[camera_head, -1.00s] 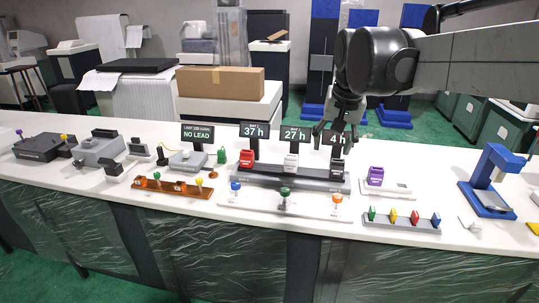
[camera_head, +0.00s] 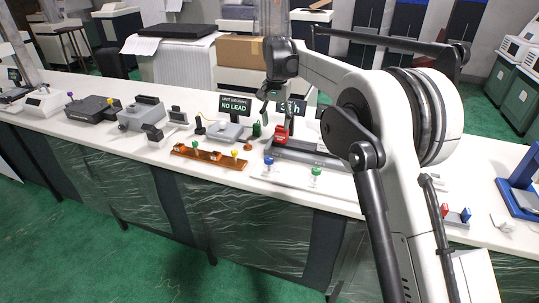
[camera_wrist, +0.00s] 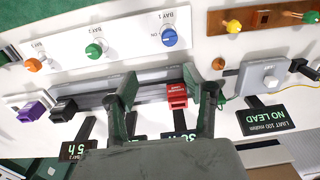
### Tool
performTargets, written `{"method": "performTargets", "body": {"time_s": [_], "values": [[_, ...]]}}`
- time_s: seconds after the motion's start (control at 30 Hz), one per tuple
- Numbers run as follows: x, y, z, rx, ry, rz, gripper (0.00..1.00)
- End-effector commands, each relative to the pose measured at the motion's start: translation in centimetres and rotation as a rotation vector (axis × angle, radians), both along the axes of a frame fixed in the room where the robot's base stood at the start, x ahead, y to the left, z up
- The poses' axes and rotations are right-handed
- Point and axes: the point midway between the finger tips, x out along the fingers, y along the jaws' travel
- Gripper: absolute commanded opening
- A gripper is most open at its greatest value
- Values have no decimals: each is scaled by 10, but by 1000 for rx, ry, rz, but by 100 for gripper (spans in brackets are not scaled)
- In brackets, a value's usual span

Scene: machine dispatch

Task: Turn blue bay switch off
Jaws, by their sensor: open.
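The blue bay switch (camera_head: 268,160) is a round blue knob at the left end of a white switch panel on the bench. In the wrist view the blue knob (camera_wrist: 170,38) is at the upper middle, with upside-down lettering "ON" beside it. The green knob (camera_wrist: 94,51) and an orange knob (camera_wrist: 33,64) share that panel. My gripper (camera_head: 271,92) is open and empty, in the air behind the switch panel, near the display signs. In the wrist view its two fingers (camera_wrist: 160,77) are spread around the red block's area, apart from the blue knob.
A red block (camera_wrist: 177,95) sits in the grey rack (camera_head: 308,153) behind the panel. The NO LEAD sign (camera_head: 234,106) stands to the left. An orange-brown strip (camera_head: 209,157) with several knobs lies left of the panel. My arm hides the bench's right part.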

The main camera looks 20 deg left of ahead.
Motion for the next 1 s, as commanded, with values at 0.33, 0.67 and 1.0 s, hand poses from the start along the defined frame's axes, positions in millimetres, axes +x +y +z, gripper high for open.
{"method": "performTargets", "body": {"time_s": [0.33,0.67,1.0], "values": [[0,25,-27,-14,23,-1,47],[0,25,-81,-14,23,-1,47],[0,24,-138,-14,22,-1,47]]}}
